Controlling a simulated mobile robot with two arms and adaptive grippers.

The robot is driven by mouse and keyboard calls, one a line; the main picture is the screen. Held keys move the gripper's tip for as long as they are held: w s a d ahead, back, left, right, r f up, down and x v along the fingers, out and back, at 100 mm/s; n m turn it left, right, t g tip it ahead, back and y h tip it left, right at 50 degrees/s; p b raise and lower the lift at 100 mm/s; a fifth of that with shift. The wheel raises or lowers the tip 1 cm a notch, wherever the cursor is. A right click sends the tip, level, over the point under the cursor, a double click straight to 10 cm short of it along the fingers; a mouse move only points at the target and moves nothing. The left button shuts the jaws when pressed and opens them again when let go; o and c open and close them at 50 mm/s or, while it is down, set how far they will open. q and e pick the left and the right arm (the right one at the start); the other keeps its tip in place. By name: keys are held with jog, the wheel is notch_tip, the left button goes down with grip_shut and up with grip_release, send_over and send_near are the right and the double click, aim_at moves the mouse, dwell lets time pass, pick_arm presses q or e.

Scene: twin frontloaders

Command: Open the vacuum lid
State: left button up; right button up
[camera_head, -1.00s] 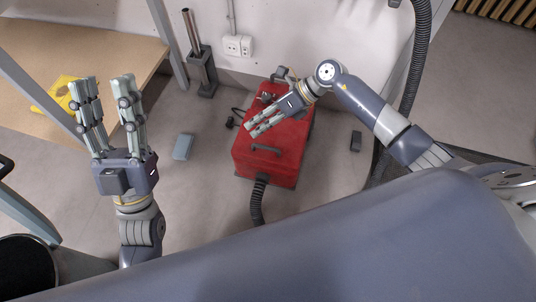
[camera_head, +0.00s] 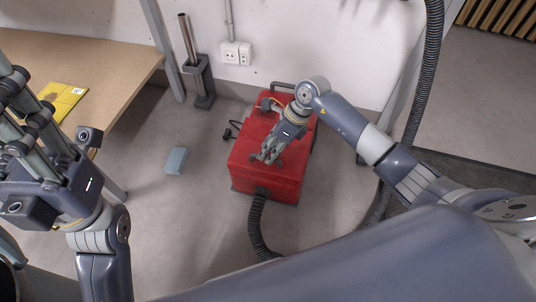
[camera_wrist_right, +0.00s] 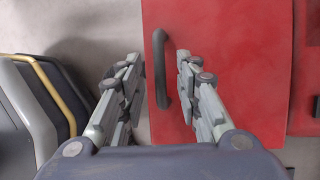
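The red vacuum (camera_head: 246,158) stands on the floor with its lid down. My right gripper (camera_head: 266,157) reaches down over the lid's front part and hides the lid handle in the head view. In the right wrist view, my right gripper (camera_wrist_right: 158,62) is open. The dark lid handle (camera_wrist_right: 161,70) shows between its two fingers, with a gap on both sides. The red lid (camera_wrist_right: 225,70) fills the right of that view. My left gripper (camera_head: 22,105) is at the left edge of the head view, partly cut off. Its fingers look spread, but the tips are not clear.
A black hose (camera_head: 257,225) runs from the vacuum's front. A grey-blue block (camera_head: 177,160) lies on the floor to its left. A wooden table (camera_head: 95,55) bears a yellow item (camera_head: 63,100). A metal post (camera_head: 188,40) and a wall socket (camera_head: 237,53) are behind.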

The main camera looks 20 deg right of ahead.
jog(key=shift+a+f, duration=0.3)
jog(key=shift+f, duration=0.3)
grip_shut()
jog(key=shift+w+r, duration=0.1)
jog(key=shift+r, duration=0.05)
